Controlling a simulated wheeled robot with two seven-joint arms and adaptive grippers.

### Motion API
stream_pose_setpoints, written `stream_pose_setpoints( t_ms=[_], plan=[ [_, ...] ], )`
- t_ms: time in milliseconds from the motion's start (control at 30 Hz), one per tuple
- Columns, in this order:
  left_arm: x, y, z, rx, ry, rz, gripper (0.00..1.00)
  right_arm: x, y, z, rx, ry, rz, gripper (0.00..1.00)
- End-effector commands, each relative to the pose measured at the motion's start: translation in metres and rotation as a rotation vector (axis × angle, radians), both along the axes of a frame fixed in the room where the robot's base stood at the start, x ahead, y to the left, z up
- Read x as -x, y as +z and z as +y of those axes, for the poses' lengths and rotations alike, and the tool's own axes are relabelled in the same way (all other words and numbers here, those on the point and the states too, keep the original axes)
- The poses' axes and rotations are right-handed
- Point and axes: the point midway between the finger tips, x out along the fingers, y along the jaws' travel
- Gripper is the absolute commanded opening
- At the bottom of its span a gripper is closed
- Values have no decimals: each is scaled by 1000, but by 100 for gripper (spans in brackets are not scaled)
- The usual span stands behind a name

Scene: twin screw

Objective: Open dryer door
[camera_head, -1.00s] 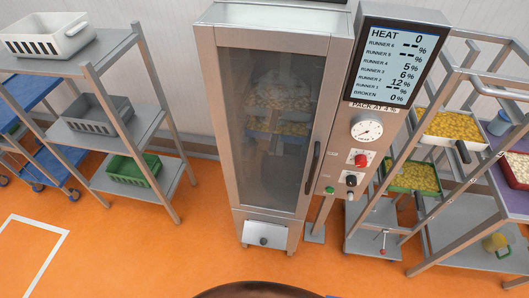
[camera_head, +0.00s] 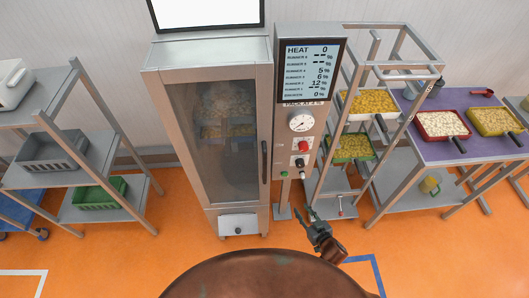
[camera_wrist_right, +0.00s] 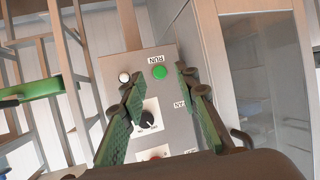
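The dryer is a tall metal cabinet whose door (camera_head: 215,195) is shut, with a dark glass pane and a dark vertical handle (camera_head: 265,162) on its right edge. Yellow and pale pieces show dimly behind the glass. My right gripper (camera_head: 311,212) is low, in front of and right of the dryer, apart from the handle. In the right wrist view my right gripper (camera_wrist_right: 165,98) has its green-padded fingers spread, with nothing between them. The door's glass (camera_wrist_right: 255,80) is right of the fingers there. My left gripper is not in view.
A control panel (camera_head: 283,150) with gauge, knob and buttons adjoins the dryer's right side; its green RUN button (camera_wrist_right: 159,72) shows upside down by the fingers. Racks with trays stand either side. A brown rounded surface (camera_head: 265,277) fills the bottom. Orange floor before the dryer is clear.

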Motion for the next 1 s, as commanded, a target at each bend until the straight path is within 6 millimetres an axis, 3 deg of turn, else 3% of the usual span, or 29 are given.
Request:
stream_pose_setpoints(
  t_ms=[33, 100, 200, 300, 367, 500, 1000],
  plan=[
    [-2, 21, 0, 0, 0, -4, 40, -12, 63, 20, -29, 39, -70, 29],
    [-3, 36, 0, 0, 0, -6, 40, -21, 130, 47, -75, 89, -151, 29],
    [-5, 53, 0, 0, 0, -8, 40, -22, 211, 80, -134, 157, -245, 29],
    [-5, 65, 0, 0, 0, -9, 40, -16, 270, 103, -179, 212, -310, 29],
    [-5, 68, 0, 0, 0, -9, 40, -12, 292, 113, -198, 235, -335, 29],
    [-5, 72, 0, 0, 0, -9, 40, -9, 316, 124, -219, 259, -361, 29],
    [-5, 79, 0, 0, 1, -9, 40, -63, 316, 163, -220, 260, -363, 29]
  ],
)
